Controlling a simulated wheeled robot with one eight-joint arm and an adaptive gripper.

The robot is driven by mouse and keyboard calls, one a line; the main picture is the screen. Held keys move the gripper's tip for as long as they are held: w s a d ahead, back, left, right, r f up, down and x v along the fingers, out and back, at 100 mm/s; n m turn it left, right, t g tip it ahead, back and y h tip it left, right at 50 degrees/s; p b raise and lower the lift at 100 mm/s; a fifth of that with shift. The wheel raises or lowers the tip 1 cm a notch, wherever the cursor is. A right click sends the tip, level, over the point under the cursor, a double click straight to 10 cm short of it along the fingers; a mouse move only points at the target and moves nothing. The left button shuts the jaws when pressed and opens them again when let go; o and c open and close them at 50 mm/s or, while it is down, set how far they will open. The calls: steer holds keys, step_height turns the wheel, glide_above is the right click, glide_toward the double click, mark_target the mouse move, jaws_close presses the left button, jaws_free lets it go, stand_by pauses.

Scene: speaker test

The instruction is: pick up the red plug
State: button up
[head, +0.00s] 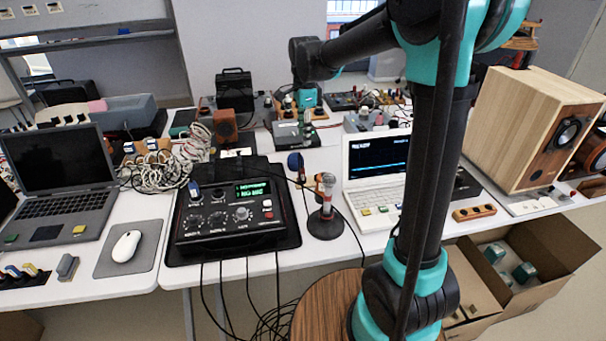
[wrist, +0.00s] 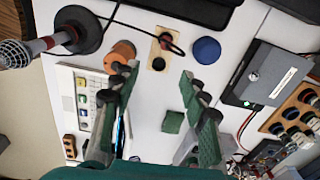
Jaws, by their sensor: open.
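I cannot pick out the red plug for certain in either view. In the wrist view, a pale wooden plate (wrist: 157,60) with a dark hole and a dark reddish loop of cable lies beyond my fingers. A small green block (wrist: 173,122) lies between the fingers' lower parts in the picture. In the head view my gripper (head: 307,98) hangs over the far part of the tables, and its fingertips are hard to make out.
A microphone on a round stand (head: 324,215) stands between the black mixer box (head: 235,213) and white laptop (head: 378,165). In the wrist view, an orange cylinder (wrist: 123,51), blue disc (wrist: 206,50) and grey box (wrist: 266,75) surround the fingers. A wooden speaker (head: 520,115) stands right.

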glide_toward(302, 168)
steer(key=shift+m, duration=0.3)
steer(key=f, duration=0.6)
steer(key=shift+s+f, duration=0.2)
steer(key=shift+f, duration=0.15)
steer(key=f, duration=0.4)
steer(key=shift+w, duration=0.4)
steer(key=shift+f, duration=0.65)
steer(key=shift+c, duration=0.4)
jaws_close()
